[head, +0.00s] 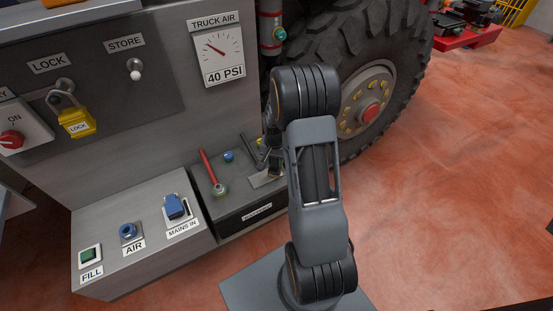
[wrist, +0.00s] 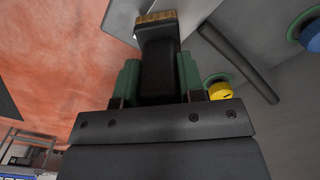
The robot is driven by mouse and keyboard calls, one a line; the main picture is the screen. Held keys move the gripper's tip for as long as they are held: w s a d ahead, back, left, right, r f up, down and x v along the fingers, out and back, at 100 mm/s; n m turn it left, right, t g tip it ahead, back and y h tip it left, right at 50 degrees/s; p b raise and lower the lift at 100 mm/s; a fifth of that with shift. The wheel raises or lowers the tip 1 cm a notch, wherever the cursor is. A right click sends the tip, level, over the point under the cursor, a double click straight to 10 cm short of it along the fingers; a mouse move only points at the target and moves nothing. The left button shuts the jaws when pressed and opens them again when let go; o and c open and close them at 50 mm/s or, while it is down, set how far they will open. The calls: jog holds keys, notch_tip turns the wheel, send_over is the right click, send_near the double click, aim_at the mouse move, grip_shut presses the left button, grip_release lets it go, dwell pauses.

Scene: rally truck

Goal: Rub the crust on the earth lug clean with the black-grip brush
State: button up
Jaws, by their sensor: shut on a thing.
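My gripper (wrist: 158,75) is shut on the black-grip brush (wrist: 158,58), with a green finger on each side of the black grip. The brush's tan bristles (wrist: 155,17) point away from the gripper, at the top of the wrist view. In the head view my gripper (head: 274,162) is low over the battery box (head: 250,212), partly hidden by my arm. A black bar (head: 249,147) slants down beside it, and shows right of the brush in the wrist view (wrist: 238,62). I cannot make out the earth lug or its crust for certain; bristle contact is unclear.
A red bar (head: 208,167) with a greenish lower end stands on the box, near a blue cap (head: 228,156). A yellow cap (wrist: 220,91) is close to the right finger. The truck wheel (head: 365,105) is behind my arm. Red floor (head: 460,190) is clear at right.

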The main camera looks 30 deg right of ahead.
jog(key=shift+a, duration=0.55)
jog(key=shift+d, duration=0.2)
jog(key=shift+d, duration=0.75)
jog(key=shift+a, duration=0.15)
jog(key=shift+a+r, duration=0.1)
jog(key=shift+a, duration=0.7)
jog(key=shift+r, duration=0.1)
jog(key=shift+r+p, duration=0.45)
jog(key=shift+r, duration=0.15)
